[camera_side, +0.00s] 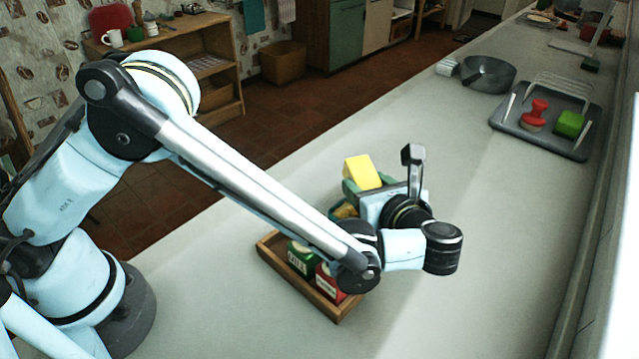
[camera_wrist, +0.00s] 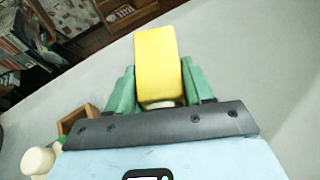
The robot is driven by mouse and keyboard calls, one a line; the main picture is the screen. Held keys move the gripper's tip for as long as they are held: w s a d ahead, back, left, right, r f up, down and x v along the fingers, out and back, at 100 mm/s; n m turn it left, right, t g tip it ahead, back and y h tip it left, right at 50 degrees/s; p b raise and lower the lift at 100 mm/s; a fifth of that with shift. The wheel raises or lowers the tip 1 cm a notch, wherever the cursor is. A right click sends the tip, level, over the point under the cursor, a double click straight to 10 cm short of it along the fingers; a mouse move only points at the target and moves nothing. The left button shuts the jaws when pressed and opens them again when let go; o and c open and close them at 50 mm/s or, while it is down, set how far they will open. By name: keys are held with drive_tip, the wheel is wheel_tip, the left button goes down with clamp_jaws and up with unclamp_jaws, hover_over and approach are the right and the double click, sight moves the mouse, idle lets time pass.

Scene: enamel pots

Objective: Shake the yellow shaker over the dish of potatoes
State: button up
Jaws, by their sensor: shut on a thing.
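The yellow shaker (camera_side: 361,171) is held tilted in my gripper (camera_side: 364,188), above the counter in the side view. In the wrist view the shaker (camera_wrist: 157,62) stands between the two green fingers of my gripper (camera_wrist: 158,88), which are shut on it from both sides. A small yellowish thing (camera_side: 344,209) shows just below the gripper in the side view, mostly hidden by my arm; I cannot tell whether it belongs to the dish of potatoes. No dish of potatoes can be made out clearly in either view.
A wooden tray (camera_side: 335,313) with a green tin (camera_side: 300,258) and a red tin (camera_side: 327,284) sits under my forearm. A grey drying tray (camera_side: 553,146) with a red-handled brush (camera_side: 536,114) and green sponge (camera_side: 570,124), and a dark pan (camera_side: 489,75), stand farther back. The counter right of my gripper is clear.

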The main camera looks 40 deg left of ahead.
sight(347, 175)
drive_tip(key=shift+w+a, duration=0.1)
drive_tip(key=shift+a, duration=2.15)
drive_tip(key=d, duration=0.4)
drive_tip(key=shift+d, duration=0.1)
